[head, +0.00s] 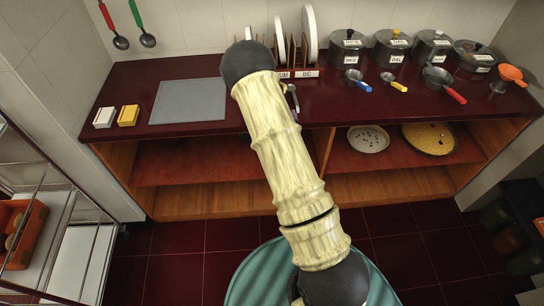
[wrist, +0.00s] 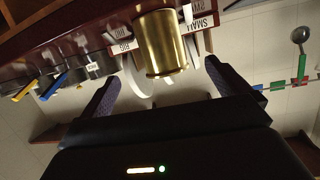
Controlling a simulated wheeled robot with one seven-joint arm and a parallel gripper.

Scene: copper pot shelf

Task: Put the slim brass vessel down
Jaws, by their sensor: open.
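The slim brass vessel (wrist: 162,45) shows in the wrist view as a shiny gold cylinder, with the picture turned roughly upside down. It is in front of the plate rack, and its upper end in the picture meets the dark red counter. My gripper (wrist: 162,72) is open, with one dark finger on each side of the vessel and a visible gap to both. In the head view my arm hides the vessel and most of my gripper. The dark red counter (head: 340,105) runs along the back wall.
White plates (head: 309,30) stand in a labelled rack behind my arm. Several labelled steel pots (head: 345,47) and small handled pans line the right side. A grey board (head: 188,101) and white and yellow boxes (head: 128,115) lie left. The shelf below holds a perforated plate (head: 368,139) and yellow disc (head: 430,138).

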